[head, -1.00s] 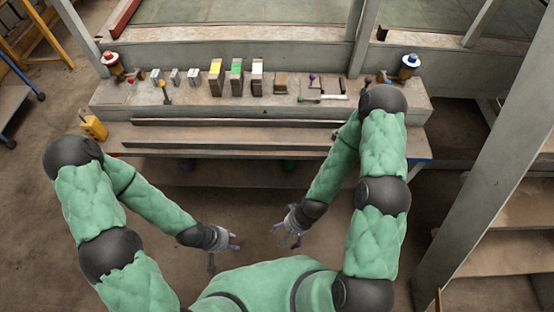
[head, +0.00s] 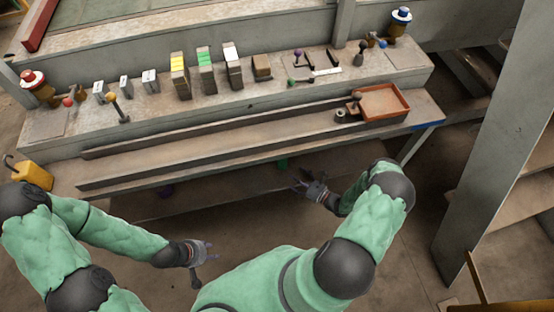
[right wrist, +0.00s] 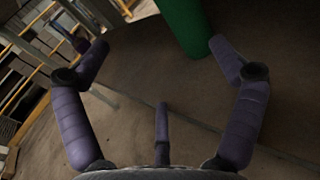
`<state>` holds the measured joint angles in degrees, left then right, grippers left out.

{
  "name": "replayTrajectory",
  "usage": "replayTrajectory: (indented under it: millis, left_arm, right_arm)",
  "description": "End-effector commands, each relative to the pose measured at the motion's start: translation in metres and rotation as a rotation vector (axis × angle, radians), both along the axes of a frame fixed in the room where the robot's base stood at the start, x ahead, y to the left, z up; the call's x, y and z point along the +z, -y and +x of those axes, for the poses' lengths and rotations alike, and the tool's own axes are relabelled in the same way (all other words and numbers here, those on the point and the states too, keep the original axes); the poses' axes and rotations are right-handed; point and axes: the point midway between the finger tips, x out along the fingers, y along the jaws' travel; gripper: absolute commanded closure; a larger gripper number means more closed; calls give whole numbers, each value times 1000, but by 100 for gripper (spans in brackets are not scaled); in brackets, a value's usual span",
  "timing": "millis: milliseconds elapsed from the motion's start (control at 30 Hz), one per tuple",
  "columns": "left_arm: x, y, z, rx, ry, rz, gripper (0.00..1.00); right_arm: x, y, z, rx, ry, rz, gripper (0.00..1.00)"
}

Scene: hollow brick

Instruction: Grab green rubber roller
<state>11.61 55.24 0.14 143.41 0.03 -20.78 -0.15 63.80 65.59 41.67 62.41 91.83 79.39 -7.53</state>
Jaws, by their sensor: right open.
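The green roller (head: 282,163) shows only as a small green part under the front edge of the bench in the head view; the bench hides the rest. In the right wrist view it is a thick dark green cylinder (right wrist: 183,25) at the top, cut off by the frame edge. My right gripper (head: 306,183) is open and empty, just below and right of the roller in the head view. Its spread purple fingers (right wrist: 158,50) are apart from the roller, which lies beyond them. My left gripper (head: 208,250) looks open and empty, above the floor further from the bench.
The long bench (head: 250,160) overhangs the roller. An orange tray (head: 405,98) and several blocks (head: 205,70) are on top. A grey upright (head: 490,150) stands at right.

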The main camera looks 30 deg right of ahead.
Motion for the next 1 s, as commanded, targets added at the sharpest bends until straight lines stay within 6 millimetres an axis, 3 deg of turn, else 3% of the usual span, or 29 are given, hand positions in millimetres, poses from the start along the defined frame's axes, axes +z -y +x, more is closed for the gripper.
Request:
replayTrajectory:
  millis: [67,167,400,667,1000]
  left_arm:
    - [-4,0,0,0,0,0,60]
    - [-6,0,0,0,0,0,60]
    - [-15,0,0,0,0,0,60]
    - [-19,0,0,0,0,0,60]
    - [-36,0,0,0,0,0,60]
  right_arm:
    - [-3,15,-1,-52,24,3,7]
    - [-2,18,6,-75,38,7,7]
    - [-1,6,39,-73,38,7,7]
    - [2,1,56,-74,37,6,7]
    - [10,-13,95,-72,36,6,7]
